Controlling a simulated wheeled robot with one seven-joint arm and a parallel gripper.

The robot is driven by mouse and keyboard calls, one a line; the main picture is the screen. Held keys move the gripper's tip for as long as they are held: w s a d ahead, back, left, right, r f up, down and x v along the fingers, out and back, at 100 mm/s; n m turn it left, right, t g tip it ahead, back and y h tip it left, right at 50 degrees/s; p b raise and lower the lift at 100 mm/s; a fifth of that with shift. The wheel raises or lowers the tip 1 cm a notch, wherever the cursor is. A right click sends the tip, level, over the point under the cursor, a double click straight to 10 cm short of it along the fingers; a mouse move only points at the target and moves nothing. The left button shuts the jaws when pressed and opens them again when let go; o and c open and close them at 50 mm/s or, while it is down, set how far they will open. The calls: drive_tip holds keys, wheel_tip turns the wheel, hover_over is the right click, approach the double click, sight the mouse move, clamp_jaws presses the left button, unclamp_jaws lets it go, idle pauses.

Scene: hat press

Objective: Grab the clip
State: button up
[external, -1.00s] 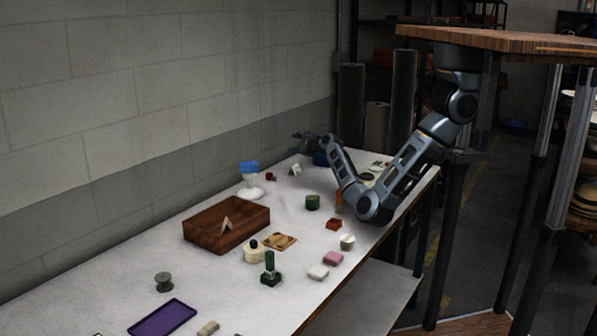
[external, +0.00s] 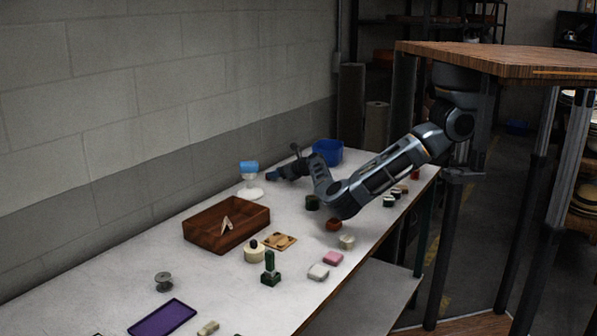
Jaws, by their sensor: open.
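A small pale V-shaped piece (external: 227,223), which looks like the clip, stands inside the brown wooden tray (external: 203,240) at the middle left of the table. My gripper (external: 273,175) is open and seems empty. It is over the far part of the table, behind and to the right of the tray, apart from the clip. The fingers are small and dark, and their exact height above the table cannot be told.
A white stand with a blue top (external: 249,174) is close to the left of my gripper. A blue bin (external: 328,152) stands behind my arm. A green stamp-like piece (external: 270,270), a cream round pot (external: 254,253) and several small blocks lie in front. A purple tray (external: 162,318) is at the near end.

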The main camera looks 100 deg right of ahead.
drive_tip(key=b+x, duration=0.3)
drive_tip(key=shift+d+f, duration=0.1)
drive_tip(key=shift+f, duration=0.15)
drive_tip(key=shift+w+d+b, duration=0.4)
drive_tip(key=shift+w+d, duration=0.1)
drive_tip(key=shift+w, duration=0.05)
drive_tip(key=shift+c, duration=0.2)
clamp_jaws()
